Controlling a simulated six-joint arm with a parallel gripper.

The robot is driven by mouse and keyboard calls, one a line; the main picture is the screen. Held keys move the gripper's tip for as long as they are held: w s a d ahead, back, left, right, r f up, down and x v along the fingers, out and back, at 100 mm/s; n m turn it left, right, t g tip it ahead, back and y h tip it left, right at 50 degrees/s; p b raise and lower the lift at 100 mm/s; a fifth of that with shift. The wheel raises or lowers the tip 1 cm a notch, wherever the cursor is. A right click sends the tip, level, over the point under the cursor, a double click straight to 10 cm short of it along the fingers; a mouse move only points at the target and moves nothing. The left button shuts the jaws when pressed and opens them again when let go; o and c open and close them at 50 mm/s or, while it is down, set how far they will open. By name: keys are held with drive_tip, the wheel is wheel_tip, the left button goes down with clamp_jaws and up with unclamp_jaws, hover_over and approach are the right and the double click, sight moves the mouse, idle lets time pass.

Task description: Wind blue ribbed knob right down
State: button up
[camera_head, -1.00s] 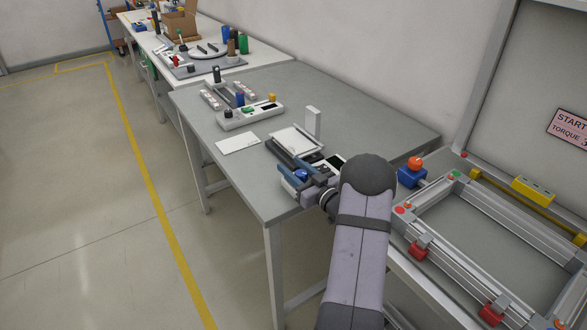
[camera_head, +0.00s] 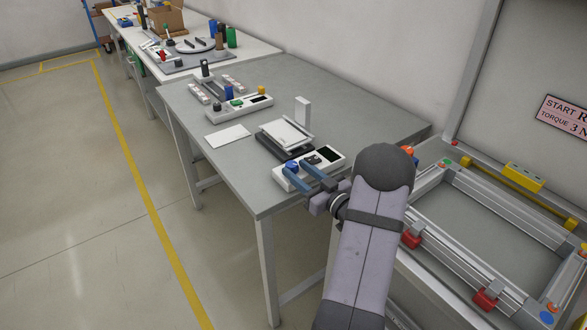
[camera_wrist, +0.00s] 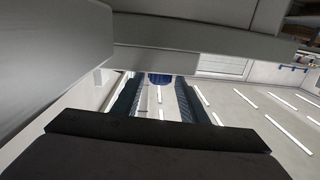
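A white control panel (camera_head: 312,170) lies on the grey table near its front edge. It carries a blue knob (camera_head: 292,165) at its left end, a small dark control in the middle and a dark display at the right. My gripper (camera_head: 294,173) is at the panel's front side with its two blue fingers apart, tips close to the blue knob. In the wrist view a blue ribbed knob (camera_wrist: 160,78) shows beyond and between the dark blue fingers. I cannot tell whether the fingers touch it. Nothing is seen held.
A scale-like device with a white plate (camera_head: 286,134) stands just behind the panel. A white card (camera_head: 228,137) lies to the left. Another panel (camera_head: 240,108) with a blue cylinder is further back. An aluminium frame (camera_head: 500,235) with red blocks stands on the right.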

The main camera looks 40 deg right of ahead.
sight(290, 161)
idle(0.3)
drive_tip(key=shift+a+r+m+t+h, duration=0.15)
drive_tip(key=shift+r+m+h, duration=0.1)
drive_tip(key=shift+r, duration=0.25)
drive_tip(key=shift+a+r+m+t+h, duration=0.15)
drive_tip(key=shift+r+m+h, duration=0.1)
drive_tip(key=shift+r, duration=0.25)
drive_tip(key=shift+s+a+r+m+h, duration=0.15)
drive_tip(key=shift+m+h, duration=0.15)
drive_tip(key=shift+h, duration=0.2)
drive_tip(key=shift+s+a+f+m+h+b, duration=0.15)
drive_tip(key=shift+s+a+m+h+b, duration=0.15)
drive_tip(key=shift+h, duration=0.2)
drive_tip(key=shift+s+a+f+m+h+b, duration=0.1)
drive_tip(key=shift+s+a+m+h+b, duration=0.05)
drive_tip(key=shift+m+h+b, duration=0.3)
drive_tip(key=shift+w+d+f+m+g+h+p, duration=0.25)
drive_tip(key=shift+w+d+h, duration=0.3)
drive_tip(key=shift+w, duration=0.85)
drive_tip(key=shift+w+d+f+m+g+h+p, duration=0.25)
drive_tip(key=shift+w+d+h, duration=0.25)
drive_tip(key=shift+w, duration=0.9)
drive_tip(key=shift+w+d+f+m+g+h+p, duration=0.25)
drive_tip(key=shift+w+d+h, duration=0.3)
drive_tip(key=shift+w, duration=0.85)
drive_tip(key=shift+a, duration=0.1)
drive_tip(key=shift+c, duration=0.3)
drive_tip(key=c, duration=0.7)
